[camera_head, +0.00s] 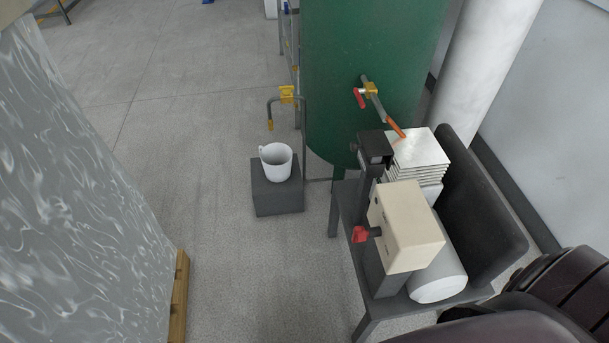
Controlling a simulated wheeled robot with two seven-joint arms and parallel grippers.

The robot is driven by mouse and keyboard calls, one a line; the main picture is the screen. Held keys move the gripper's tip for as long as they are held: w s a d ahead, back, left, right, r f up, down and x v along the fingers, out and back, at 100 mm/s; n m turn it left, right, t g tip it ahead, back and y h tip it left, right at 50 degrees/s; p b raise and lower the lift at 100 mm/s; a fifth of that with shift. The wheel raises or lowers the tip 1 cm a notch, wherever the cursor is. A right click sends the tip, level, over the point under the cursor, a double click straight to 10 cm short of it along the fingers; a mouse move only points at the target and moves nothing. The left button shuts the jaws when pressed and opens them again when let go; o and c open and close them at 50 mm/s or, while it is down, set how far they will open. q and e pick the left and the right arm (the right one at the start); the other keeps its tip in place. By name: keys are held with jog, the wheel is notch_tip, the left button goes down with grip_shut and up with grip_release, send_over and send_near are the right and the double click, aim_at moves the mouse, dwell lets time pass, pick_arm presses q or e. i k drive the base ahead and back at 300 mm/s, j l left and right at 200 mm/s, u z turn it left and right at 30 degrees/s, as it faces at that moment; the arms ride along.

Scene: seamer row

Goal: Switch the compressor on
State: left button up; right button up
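The compressor stands at the right: a finned block (417,150), a white cylinder (438,277) and a beige switch box (408,222) on a dark stand (341,207). A red knob (361,234) sticks out of the left face of the box; its exact setting cannot be told. A large green tank (368,70) stands behind, with a red-handled valve (362,96) on its pipe. Part of a dark arm of mine shows at the lower right corner. Neither gripper is in view.
A grey patterned wrapped load (75,200) on a wooden pallet (180,300) fills the left. The floor between is clear. A white column (485,60) stands behind right.

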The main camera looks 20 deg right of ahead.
aim_at(359, 234)
jog(key=i+j+z, duration=0.1)
jog(key=i, duration=0.35)
jog(key=i+j+z, duration=0.15)
jog(key=i, duration=0.3)
jog(key=i+z, duration=0.15)
jog(key=z, duration=0.35)
jog(key=i+j+z, duration=0.1)
jog(key=z, duration=0.4)
jog(key=i+j+z, duration=0.1)
jog(key=z, duration=0.35)
jog(key=i+j+z, duration=0.15)
jog(key=z, duration=0.35)
jog(key=i+j+z, duration=0.1)
jog(key=j+z, duration=0.15)
jog(key=z, duration=0.25)
jog(key=j+z, duration=0.2)
jog(key=z, duration=0.3)
jog(key=j+z, duration=0.25)
jog(key=z, duration=0.25)
jog(key=j+z, duration=0.2)
jog(key=z, duration=0.25)
